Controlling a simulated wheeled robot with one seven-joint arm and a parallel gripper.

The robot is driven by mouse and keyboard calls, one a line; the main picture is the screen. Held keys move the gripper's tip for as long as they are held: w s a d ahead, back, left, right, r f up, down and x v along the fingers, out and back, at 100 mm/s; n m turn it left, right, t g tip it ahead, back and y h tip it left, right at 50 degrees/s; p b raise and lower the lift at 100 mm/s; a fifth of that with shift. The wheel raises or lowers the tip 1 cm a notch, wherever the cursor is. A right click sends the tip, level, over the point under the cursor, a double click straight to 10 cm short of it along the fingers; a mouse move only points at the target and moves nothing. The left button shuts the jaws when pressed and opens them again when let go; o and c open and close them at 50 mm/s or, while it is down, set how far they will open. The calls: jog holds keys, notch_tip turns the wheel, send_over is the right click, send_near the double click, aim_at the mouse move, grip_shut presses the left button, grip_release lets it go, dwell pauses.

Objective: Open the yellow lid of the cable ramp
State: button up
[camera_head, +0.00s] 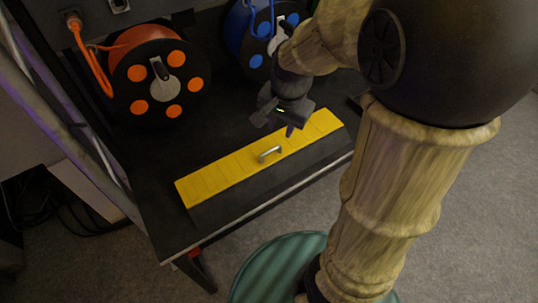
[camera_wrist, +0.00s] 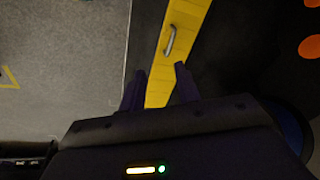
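The cable ramp (camera_head: 270,181) lies along the front edge of a black table, dark with a long yellow lid (camera_head: 222,176) on top. The lid lies flat and closed. A small silver handle (camera_head: 270,154) stands at its middle; it also shows in the wrist view (camera_wrist: 170,40), beyond the fingertips. My gripper (camera_head: 278,125) is above the ramp, behind and right of the handle in the head view. In the wrist view my gripper (camera_wrist: 161,72) has its two fingers apart, with the yellow lid seen between them. It holds nothing.
An orange cable reel (camera_head: 158,82) and a blue cable reel (camera_head: 257,42) stand at the back of the black table (camera_head: 163,190). An orange cable runs to a socket at the upper left. Grey carpet (camera_head: 462,230) lies in front of the table.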

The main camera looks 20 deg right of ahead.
aim_at(268, 151)
jog(key=w+m, duration=0.1)
jog(key=m, duration=0.1)
jog(key=w+m+b, duration=0.2)
jog(key=m, duration=0.1)
jog(key=shift+w+r+m, duration=0.25)
jog(key=shift+m, duration=0.05)
jog(key=b+x, duration=0.1)
jog(key=x, duration=0.7)
jog(key=b+x, duration=0.1)
jog(key=x, duration=0.8)
jog(key=shift+s+a+f, duration=0.15)
jog(key=shift+a+f, duration=0.1)
jog(key=shift+f, duration=0.05)
grip_shut()
